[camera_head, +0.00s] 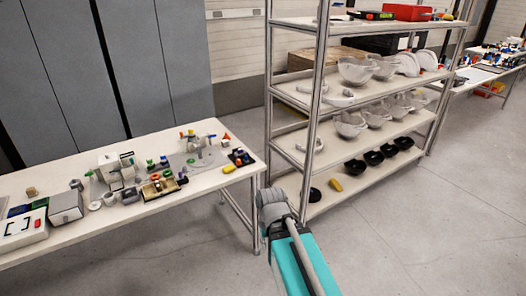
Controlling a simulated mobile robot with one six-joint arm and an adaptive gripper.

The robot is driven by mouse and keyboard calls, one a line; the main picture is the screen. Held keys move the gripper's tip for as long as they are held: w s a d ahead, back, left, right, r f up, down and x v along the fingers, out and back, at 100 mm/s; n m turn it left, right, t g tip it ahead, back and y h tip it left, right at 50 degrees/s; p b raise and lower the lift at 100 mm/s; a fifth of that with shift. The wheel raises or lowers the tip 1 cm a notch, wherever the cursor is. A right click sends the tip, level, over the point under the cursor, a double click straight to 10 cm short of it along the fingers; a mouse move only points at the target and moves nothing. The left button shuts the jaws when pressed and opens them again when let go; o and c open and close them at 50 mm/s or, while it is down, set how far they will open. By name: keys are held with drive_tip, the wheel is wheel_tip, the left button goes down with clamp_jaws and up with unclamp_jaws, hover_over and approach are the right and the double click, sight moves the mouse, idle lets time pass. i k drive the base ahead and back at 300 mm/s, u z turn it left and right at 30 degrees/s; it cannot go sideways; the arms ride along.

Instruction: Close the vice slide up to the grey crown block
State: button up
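Several small grey and white items stand on the white table at the left. A grey-white blocky assembly (112,168) stands near the table's middle, and a grey box (66,206) lies to its left. At this size I cannot tell which item is the vice, its slide or the grey crown block. My arm, teal with a grey joint at its end, reaches up from the bottom centre, to the right of the table's right end. No gripper fingers can be made out, so whether they hold anything is hidden.
A metal shelf rack (318,100) with clear shells, black bowls (373,158) and a red bin (407,12) stands right of the table (150,212). Another table (470,82) stands at the far right. Grey lockers (100,70) are behind. The floor (430,220) at the right is clear.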

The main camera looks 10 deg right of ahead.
sight(245, 157)
drive_tip(key=z, duration=0.3)
drive_tip(key=i, duration=1.1)
drive_tip(key=u, duration=0.3)
